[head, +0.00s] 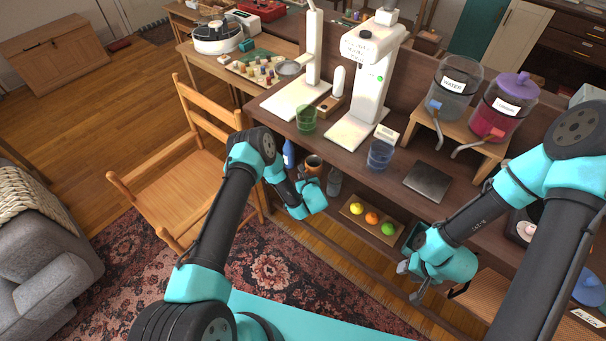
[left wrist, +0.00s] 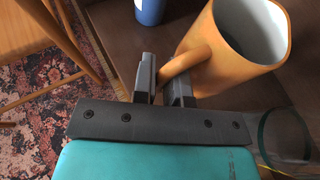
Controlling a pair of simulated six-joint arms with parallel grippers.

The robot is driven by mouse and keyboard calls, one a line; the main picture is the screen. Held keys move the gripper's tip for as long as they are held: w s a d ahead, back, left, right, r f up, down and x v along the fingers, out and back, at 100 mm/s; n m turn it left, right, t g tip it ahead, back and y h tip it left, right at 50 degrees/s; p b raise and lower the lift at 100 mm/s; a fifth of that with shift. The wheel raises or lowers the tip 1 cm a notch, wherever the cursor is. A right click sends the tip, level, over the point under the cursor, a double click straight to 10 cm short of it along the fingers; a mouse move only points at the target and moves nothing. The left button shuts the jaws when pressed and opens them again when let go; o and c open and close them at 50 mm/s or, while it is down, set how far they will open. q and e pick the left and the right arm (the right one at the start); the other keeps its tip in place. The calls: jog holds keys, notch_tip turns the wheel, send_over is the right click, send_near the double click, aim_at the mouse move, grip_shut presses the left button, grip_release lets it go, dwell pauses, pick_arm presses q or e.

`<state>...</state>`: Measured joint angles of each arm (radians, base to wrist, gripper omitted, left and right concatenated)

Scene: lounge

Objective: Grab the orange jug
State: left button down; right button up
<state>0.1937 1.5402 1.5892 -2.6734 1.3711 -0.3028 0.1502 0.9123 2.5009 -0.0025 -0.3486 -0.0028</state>
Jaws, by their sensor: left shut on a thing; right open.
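The orange jug (left wrist: 212,48) stands upright on the lower shelf, large in the left wrist view, with its open top showing. In the head view it is a small orange-brown shape (head: 313,161) just beyond my left gripper (head: 312,181). The left wrist view shows my left gripper (left wrist: 164,84) shut on the jug's handle, one finger on each side of it. In the head view the gripper body partly hides the jug. My right gripper (head: 409,282) is open and empty, low in front of the counter at the right.
A blue bottle (head: 289,154) stands left of the jug and a clear glass (head: 334,182) right of it. A tray (head: 352,216) with yellow, orange and green balls lies further right. The counter (head: 345,160) overhangs the shelf. A wooden chair (head: 170,175) stands at the left.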

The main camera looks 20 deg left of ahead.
pick_arm(q)
jog(key=s+d+r, duration=0.1)
jog(key=s+d, duration=0.2)
jog(key=s, duration=0.8)
jog(key=shift+s+d, duration=0.15)
jog(key=shift+s, duration=0.1)
jog(key=shift+r, duration=0.15)
